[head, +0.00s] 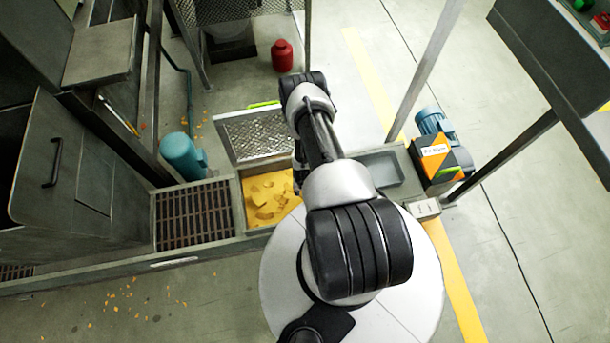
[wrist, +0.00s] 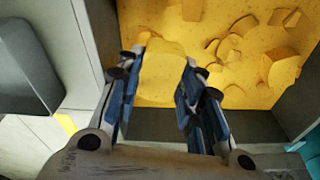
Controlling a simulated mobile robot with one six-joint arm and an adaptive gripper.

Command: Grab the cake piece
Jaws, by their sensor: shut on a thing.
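In the wrist view my gripper (wrist: 156,95) points into a bin of yellow cake pieces. Its two blue-padded fingers are shut on a pale yellow cake piece (wrist: 162,72), which sits between them. More cake pieces (wrist: 235,45) lie behind it on the bin floor. In the head view the loose cake pieces (head: 268,200) show in the square bin, left of my arm. My gripper and the held piece are hidden behind my arm there.
The bin's wall (wrist: 255,126) is close to my fingers. A raised mesh lid (head: 258,136) stands behind the bin, and a slatted grate (head: 195,215) is to its left. A grey tray (head: 382,170) and a blue motor (head: 437,125) are to the right.

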